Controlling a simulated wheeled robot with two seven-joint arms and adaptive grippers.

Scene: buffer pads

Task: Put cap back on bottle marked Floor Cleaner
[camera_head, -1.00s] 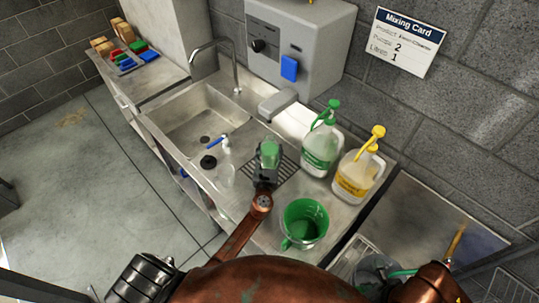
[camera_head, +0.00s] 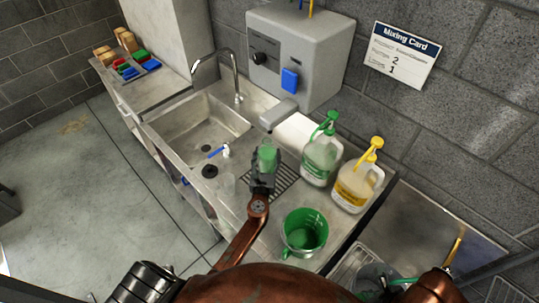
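My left gripper (camera_head: 263,183) is upright over the counter, around the lower part of a small green container (camera_head: 267,157), and looks shut on it. A white and blue spray-type cap (camera_head: 221,152) is at the sink's front edge. Below it stands a clear, empty-looking container (camera_head: 227,184). A black round piece (camera_head: 209,171) lies beside them. A white jug with a green pump (camera_head: 321,158) and one with a yellow pump (camera_head: 358,180) stand at the right. Their labels are too small to read, so I cannot tell which says Floor Cleaner. My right gripper is not clearly visible.
The sink (camera_head: 205,128) and tap (camera_head: 233,75) are behind. A grey dispenser (camera_head: 297,60) and the Mixing Card (camera_head: 402,55) are on the wall.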

